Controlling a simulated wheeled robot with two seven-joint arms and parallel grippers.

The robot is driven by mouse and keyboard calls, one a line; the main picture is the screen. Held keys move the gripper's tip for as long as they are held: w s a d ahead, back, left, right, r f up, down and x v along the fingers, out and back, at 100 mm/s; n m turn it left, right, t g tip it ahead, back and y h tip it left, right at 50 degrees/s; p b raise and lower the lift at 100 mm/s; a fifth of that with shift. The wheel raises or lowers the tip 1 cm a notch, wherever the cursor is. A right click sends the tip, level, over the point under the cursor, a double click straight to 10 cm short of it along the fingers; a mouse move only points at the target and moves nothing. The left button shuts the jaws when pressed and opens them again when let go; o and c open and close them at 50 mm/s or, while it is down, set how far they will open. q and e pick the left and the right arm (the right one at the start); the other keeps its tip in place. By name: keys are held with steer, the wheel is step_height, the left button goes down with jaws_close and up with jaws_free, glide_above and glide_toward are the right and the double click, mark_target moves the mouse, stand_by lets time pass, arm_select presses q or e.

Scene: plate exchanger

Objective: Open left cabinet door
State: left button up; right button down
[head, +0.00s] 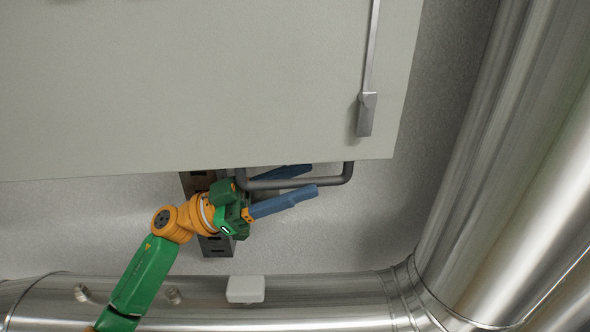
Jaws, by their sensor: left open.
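A pale grey cabinet panel (200,90) fills the upper left and middle of the head view; I cannot tell if it is the left door. A long thin metal lever with a wider end (366,115) runs down near its right side. A dark bar handle (330,181) sticks out at its lower edge. My left gripper (298,180) is open, with blue fingers pointing right. The bar appears between the two fingers in the picture; contact cannot be told. The upper finger is partly hidden by the bar. My right gripper is not in view.
Large shiny metal pipes stand on the right (510,150) and run along the bottom (330,300). A small white block (245,289) sits at the bottom pipe. A slotted metal bracket (217,246) is behind my gripper. Speckled grey floor or wall lies between.

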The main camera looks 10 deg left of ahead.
arm_select(q)
steer(key=shift+a+f, duration=0.1)
jaws_close()
steer(key=shift+s, duration=0.1)
stand_by(1.2)
